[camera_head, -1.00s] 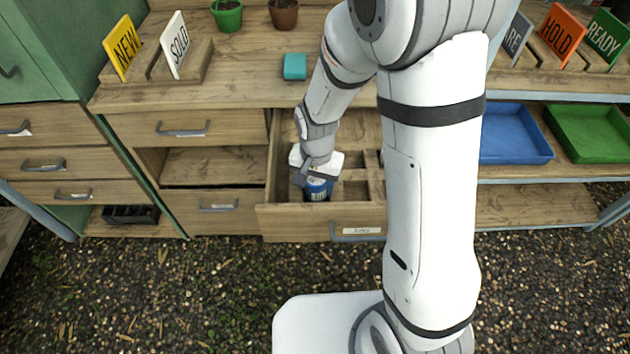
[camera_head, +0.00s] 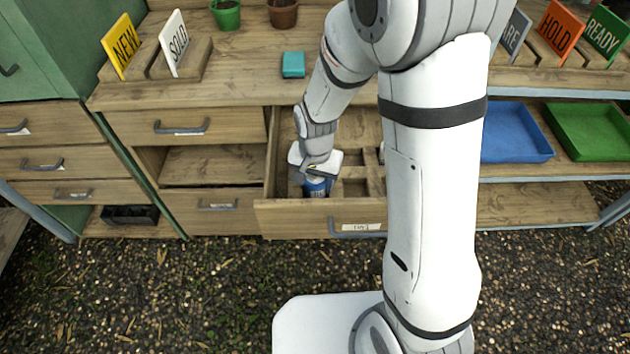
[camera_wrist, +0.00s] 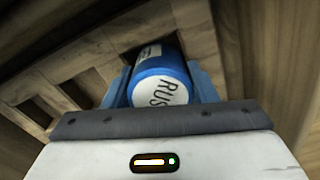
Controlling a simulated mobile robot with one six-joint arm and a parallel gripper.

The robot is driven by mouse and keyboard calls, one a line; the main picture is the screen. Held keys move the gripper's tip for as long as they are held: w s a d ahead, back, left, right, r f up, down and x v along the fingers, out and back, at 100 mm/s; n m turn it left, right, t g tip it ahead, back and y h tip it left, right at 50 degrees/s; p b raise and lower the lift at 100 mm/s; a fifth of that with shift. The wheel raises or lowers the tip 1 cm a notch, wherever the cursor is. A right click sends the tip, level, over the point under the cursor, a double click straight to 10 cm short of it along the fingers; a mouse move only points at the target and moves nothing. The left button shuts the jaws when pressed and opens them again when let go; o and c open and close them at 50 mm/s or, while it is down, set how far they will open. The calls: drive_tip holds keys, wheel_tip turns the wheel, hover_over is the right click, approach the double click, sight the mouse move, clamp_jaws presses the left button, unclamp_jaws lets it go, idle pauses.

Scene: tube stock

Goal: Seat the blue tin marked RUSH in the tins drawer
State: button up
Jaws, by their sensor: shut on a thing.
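The blue tin (camera_wrist: 152,65) has a white lid lettered RUS, the rest cut off, in the wrist view. My gripper (camera_wrist: 160,85) is shut on it, with a blue finger on each side. In the head view the tin (camera_head: 315,188) is upright or nearly so, below my gripper (camera_head: 316,174), inside the open tins drawer (camera_head: 290,212). The drawer has wooden dividers making compartments, and a label on its front. The tin is at the left part of the drawer, near the front wall. I cannot tell whether its base touches the drawer floor.
A teal box (camera_head: 293,64) lies on the worktop above the drawer. Blue (camera_head: 512,135) and green (camera_head: 590,132) trays stand on the right shelf. Sign stands and two pots line the back. Empty compartments (camera_head: 353,187) lie right of the tin.

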drive_tip(key=shift+s+d+f, duration=0.1)
drive_tip(key=shift+s+f, duration=0.3)
drive_tip(key=shift+f, duration=0.4)
drive_tip(key=o, duration=1.1)
drive_tip(key=shift+o, duration=0.2)
drive_tip(key=r, duration=0.5)
drive_tip(key=w+r+p, duration=0.1)
drive_tip(key=r, duration=0.2)
drive_tip(key=shift+a+r, duration=0.2)
drive_tip(key=shift+a, duration=0.05)
drive_tip(key=shift+r, duration=0.5)
drive_tip(key=shift+r, duration=0.25)
drive_tip(key=s+d+r+n+t+p, duration=0.1)
drive_tip(key=s+d+r+n+p, duration=0.1)
drive_tip(key=s+d+r, duration=0.4)
drive_tip(key=s+d+r+n+t+p, duration=0.1)
drive_tip(key=s+d+r+p, duration=0.3)
drive_tip(key=r, duration=0.7)
drive_tip(key=shift+s+d+n, duration=0.5)
drive_tip(key=shift+s+d, duration=0.7)
